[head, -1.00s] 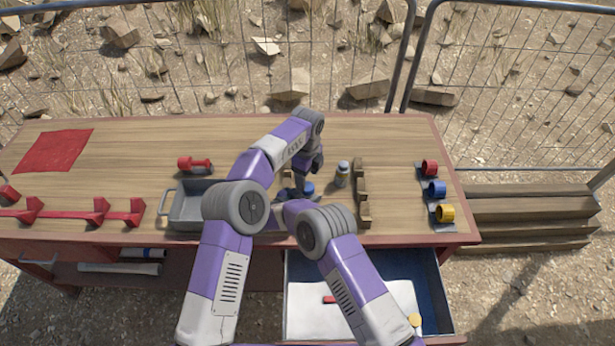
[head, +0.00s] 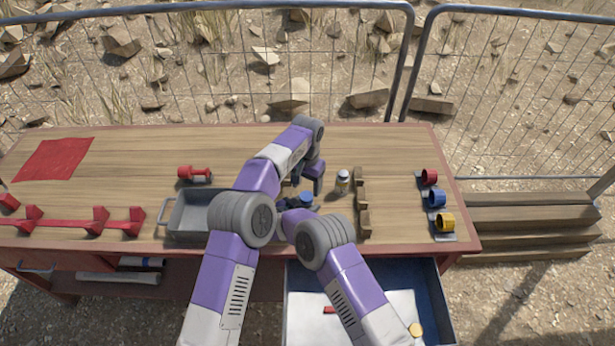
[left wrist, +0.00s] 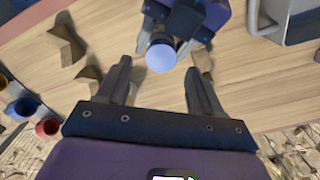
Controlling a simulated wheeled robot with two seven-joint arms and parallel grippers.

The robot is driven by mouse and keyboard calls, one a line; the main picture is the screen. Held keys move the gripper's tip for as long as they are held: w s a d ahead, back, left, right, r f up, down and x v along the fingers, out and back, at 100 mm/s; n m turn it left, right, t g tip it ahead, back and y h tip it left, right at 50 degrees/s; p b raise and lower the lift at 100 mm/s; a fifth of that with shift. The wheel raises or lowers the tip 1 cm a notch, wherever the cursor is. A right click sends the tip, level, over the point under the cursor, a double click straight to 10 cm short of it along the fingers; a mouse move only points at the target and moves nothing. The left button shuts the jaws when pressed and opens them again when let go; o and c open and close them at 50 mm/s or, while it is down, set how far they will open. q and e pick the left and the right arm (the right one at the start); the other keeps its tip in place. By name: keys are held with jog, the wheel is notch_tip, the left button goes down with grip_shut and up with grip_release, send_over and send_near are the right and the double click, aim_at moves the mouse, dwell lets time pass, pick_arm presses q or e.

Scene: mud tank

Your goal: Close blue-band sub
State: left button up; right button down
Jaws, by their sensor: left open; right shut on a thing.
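A small round part with a blue top (head: 305,198) is held low over the middle of the bench. In the left wrist view its pale blue round end (left wrist: 160,58) faces the camera. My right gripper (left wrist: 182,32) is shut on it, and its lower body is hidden. My left gripper (head: 309,184) points down just above the blue top in the head view. In the left wrist view its two fingers are apart, with the blue end at or just beyond their tips. I cannot tell whether they touch it.
A small bottle (head: 342,181) and a notched wooden rack (head: 364,215) stand to the right. A grey tray (head: 183,216) is at left. Red, blue (head: 436,198) and yellow cups sit at the right edge. An open drawer (head: 432,290) juts out in front.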

pick_arm(q)
jog(key=n, duration=0.4)
jog(key=shift+r, duration=0.1)
jog(key=n, duration=0.4)
jog(key=shift+r, duration=0.15)
jog(key=n, duration=0.3)
jog(key=shift+r+n, duration=0.15)
jog(key=shift+n, duration=0.25)
jog(key=n, duration=0.3)
jog(key=shift+r+n, duration=0.1)
jog(key=shift+n, duration=0.3)
jog(key=n, duration=0.4)
jog(key=shift+w+r, duration=0.1)
jog(key=shift+r, duration=0.1)
jog(key=n, duration=0.3)
jog(key=shift+r+n, duration=0.15)
jog(key=shift+n, duration=0.25)
jog(key=n, duration=0.5)
jog(key=shift+w+d+r+n, duration=0.1)
jog(key=shift+r+n, duration=0.2)
jog(key=n, duration=0.3)
jog(key=shift+r+n, duration=0.2)
jog(key=shift+n, duration=0.2)
jog(key=shift+f, duration=0.1)
